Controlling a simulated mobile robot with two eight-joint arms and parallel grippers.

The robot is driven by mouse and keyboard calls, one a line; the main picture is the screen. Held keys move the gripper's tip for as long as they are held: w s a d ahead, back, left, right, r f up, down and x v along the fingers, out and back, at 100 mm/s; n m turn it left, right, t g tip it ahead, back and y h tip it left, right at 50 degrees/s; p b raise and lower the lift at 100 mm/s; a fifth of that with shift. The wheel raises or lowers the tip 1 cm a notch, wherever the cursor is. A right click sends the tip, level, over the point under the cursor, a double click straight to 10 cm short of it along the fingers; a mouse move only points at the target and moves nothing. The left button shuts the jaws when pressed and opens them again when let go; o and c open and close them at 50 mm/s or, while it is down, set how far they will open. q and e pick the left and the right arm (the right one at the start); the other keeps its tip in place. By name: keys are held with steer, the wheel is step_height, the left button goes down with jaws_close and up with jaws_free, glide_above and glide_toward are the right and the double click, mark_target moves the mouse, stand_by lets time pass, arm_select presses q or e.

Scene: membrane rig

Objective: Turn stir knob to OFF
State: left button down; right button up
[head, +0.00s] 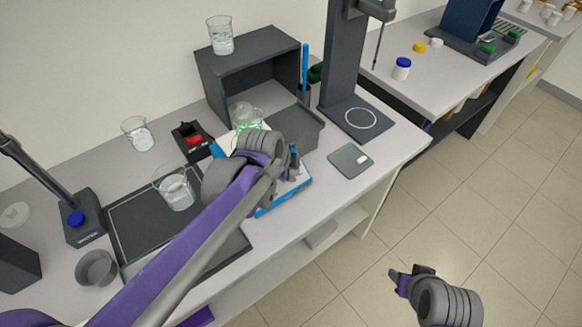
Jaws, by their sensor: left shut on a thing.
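The stirrer (296,190), a white unit with blue edges, stands on the bench in front of the dark open box. A glass vessel with green liquid (246,115) stands at its back. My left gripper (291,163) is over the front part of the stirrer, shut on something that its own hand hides. The stir knob does not show; from the hand's place at the stirrer, it appears to be what the jaws hold. Its setting cannot be read. My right gripper (400,281) is over the floor, away from the bench, and its jaw opening is unclear.
A beaker (175,188) stands on the dark tray (140,217), left of my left forearm. A grey plate (351,160) lies to the right. The floor around my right gripper is clear.

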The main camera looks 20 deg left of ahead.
stand_by(0.3)
arm_select(q)
steer(key=shift+c, duration=1.7)
jaws_free()
steer(key=p+v, duration=0.1)
steer(key=v, duration=1)
steer(key=shift+s+f, duration=0.15)
steer(key=shift+f, duration=0.05)
